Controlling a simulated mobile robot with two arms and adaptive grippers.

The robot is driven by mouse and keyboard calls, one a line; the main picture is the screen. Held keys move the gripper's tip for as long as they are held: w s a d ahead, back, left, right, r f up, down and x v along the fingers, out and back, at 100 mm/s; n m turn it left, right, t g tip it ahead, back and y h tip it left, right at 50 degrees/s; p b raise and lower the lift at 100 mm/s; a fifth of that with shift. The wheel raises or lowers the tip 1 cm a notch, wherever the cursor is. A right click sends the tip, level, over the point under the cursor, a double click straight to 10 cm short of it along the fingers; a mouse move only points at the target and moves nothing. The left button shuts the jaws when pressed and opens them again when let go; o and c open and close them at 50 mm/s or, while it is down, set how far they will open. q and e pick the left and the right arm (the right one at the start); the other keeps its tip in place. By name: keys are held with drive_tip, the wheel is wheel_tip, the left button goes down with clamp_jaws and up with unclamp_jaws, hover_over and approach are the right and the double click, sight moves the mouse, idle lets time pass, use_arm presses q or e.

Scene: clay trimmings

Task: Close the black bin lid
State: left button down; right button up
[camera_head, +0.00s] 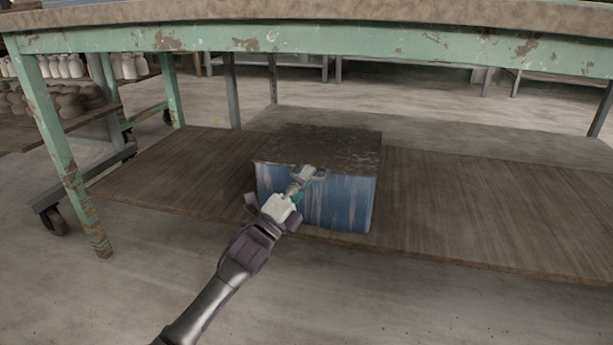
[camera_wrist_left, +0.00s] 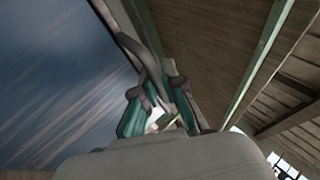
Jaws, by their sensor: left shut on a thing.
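The black bin lid (camera_head: 325,147) is a dark, worn slab lying flat, or nearly so, across the top of the blue streaked bin (camera_head: 347,205). I cannot tell whether a thin gap is left under it. My left gripper (camera_head: 301,184) is at the upper front of the bin and shut at the lid's front edge, where a small loop-like piece shows. In the left wrist view the green fingers (camera_wrist_left: 160,105) close around a dark strip beside the blue bin wall (camera_wrist_left: 65,75). The exact contact is partly hidden by the fingers. My right gripper is not in view.
The bin stands on the low wooden shelf (camera_head: 465,205) of a green worn table, under its thick top (camera_head: 300,14). A green leg (camera_head: 62,150) stands at the left. A wheeled rack with pots (camera_head: 68,66) is behind it. The shelf is clear on both sides.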

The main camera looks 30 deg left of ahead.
use_arm(q)
drive_tip(key=c, duration=1.5)
unclamp_jaws()
drive_tip(key=shift+f, duration=0.4)
drive_tip(key=shift+c, duration=0.2)
drive_tip(key=shift+a, duration=0.1)
drive_tip(key=shift+r, duration=0.1)
drive_tip(key=v, duration=1.2)
drive_tip(key=shift+s, duration=0.1)
